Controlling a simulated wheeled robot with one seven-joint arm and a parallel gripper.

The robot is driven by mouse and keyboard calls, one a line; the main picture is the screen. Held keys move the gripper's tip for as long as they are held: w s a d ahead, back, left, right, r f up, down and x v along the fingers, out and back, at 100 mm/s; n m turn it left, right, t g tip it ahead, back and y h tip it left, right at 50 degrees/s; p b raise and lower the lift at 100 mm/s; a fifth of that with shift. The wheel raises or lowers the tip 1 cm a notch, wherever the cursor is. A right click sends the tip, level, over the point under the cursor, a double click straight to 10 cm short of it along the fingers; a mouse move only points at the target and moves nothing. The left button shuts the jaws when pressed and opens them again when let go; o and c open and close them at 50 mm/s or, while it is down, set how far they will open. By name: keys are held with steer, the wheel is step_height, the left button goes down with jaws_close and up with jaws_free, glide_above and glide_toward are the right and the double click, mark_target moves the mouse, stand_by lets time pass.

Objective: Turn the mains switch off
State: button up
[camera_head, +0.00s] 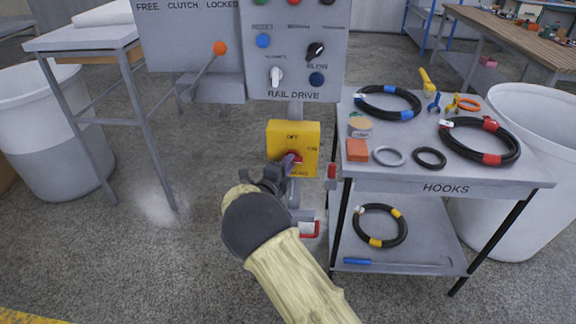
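The mains switch is a yellow box (308,134) below the grey panel, with "OFF" lettered at its top and "ON" at its right. Its red rotary handle (293,158) sits low on the front face, partly hidden by my gripper. My gripper (284,168) is at the handle, at the lower left of the box, with its fingers close to or touching the red part. The arm hides much of the fingers, so I cannot tell whether they are open or shut on the handle. The direction the handle points is also unclear.
The grey "RAIL DRIVE" panel (310,80) with knobs is above the switch, and an orange-knobbed lever (220,48) is at its left. The "HOOKS" table (450,170) with coiled hoses stands close on the right. White bins (35,130) stand on both sides.

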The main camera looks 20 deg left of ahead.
steer(key=shift+c, duration=0.2)
jaws_close()
steer(key=shift+f+n+b, duration=0.15)
steer(key=shift+n+b, duration=0.15)
steer(key=shift+n, duration=0.1)
steer(key=n+t+y+b, duration=0.1)
steer(key=n+y, duration=0.1)
steer(key=n, duration=0.5)
steer(key=n+t+y+b, duration=0.1)
steer(key=n+y+b, duration=0.1)
steer(key=n, duration=0.5)
steer(key=d+n+t+y+b, duration=0.1)
steer(key=n+t+y, duration=0.1)
steer(key=n, duration=0.5)
steer(key=shift+w+f+n+y+b, duration=0.1)
steer(key=shift+f+n+y+b, duration=0.25)
steer(key=shift+y, duration=0.55)
